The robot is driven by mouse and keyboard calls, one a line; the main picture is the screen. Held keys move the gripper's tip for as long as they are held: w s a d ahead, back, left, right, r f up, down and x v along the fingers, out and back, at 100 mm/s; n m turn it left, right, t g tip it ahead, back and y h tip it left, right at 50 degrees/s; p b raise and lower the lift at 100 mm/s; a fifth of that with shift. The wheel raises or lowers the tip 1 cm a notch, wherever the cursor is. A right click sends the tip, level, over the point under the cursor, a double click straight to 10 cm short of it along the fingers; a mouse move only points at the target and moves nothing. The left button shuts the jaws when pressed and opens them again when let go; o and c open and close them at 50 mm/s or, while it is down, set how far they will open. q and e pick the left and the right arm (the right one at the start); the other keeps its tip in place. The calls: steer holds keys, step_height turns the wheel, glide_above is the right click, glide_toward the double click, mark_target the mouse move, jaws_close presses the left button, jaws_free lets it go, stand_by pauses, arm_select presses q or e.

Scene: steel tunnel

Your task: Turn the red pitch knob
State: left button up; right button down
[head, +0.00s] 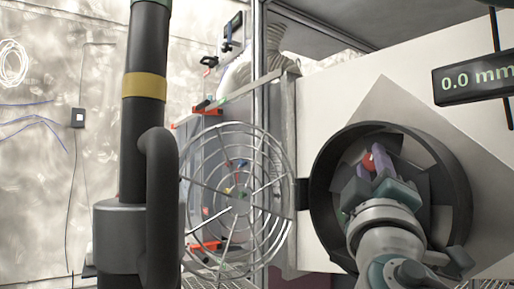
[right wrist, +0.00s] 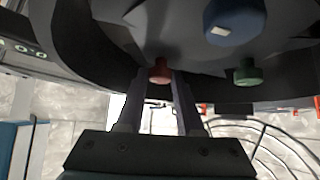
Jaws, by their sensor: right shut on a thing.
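The red pitch knob (head: 368,161) shows in the head view inside a round dark housing (head: 318,190), at the tips of my right gripper (head: 373,174). In the right wrist view the red knob (right wrist: 160,70) sits between the two fingertips of my right gripper (right wrist: 161,79), which is shut on it. The gripper hides part of the housing's inside in the head view. My left gripper is not in view.
A blue knob (right wrist: 235,20) and a green knob (right wrist: 247,72) are close to the red one. A wire guard (head: 241,140) stands open left of the housing. A dark pipe (head: 145,55) rises farther left. A display (head: 477,80) reads 0.0 mm.

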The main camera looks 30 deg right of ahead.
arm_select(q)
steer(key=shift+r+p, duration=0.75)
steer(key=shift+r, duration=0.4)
arm_select(e)
steer(key=shift+r+n+y, duration=0.1)
steer(key=shift+n+y, duration=0.5)
steer(key=shift+n, duration=0.3)
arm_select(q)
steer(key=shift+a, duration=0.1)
arm_select(e)
steer(key=c, duration=0.5)
jaws_free()
steer(key=shift+c, duration=0.2)
steer(key=shift+s, duration=0.1)
arm_select(q)
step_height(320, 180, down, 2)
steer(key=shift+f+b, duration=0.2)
steer(key=shift+b, duration=1)
arm_select(e)
steer(key=v, duration=1)
